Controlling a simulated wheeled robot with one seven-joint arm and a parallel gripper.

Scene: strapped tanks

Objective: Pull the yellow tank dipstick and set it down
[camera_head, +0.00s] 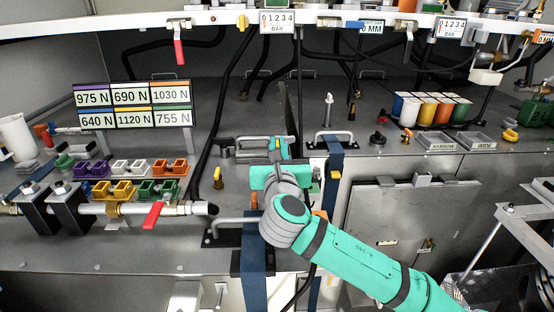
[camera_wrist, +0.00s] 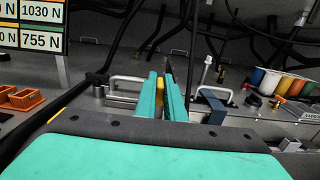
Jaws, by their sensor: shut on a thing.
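My gripper (camera_head: 278,146) is over the tank tops near the middle of the head view, its teal fingers pointing away from me. In the wrist view the fingers (camera_wrist: 163,92) are close together with the yellow dipstick handle (camera_wrist: 160,83) between them. A bit of that yellow handle (camera_head: 277,143) also shows between the fingers in the head view. The dipstick's lower part is hidden by the fingers and hand, so I cannot tell whether it is in its tube. A second small yellow piece (camera_head: 218,178) stands on the tank top left of my gripper.
A metal grab handle (camera_head: 232,221) and blue straps (camera_head: 335,165) lie close around my arm. At left are a pipe with a red lever (camera_head: 153,214), coloured blocks (camera_head: 173,168) and number signs (camera_head: 133,105). Coloured cups (camera_head: 428,110) and trays (camera_head: 431,143) stand at right.

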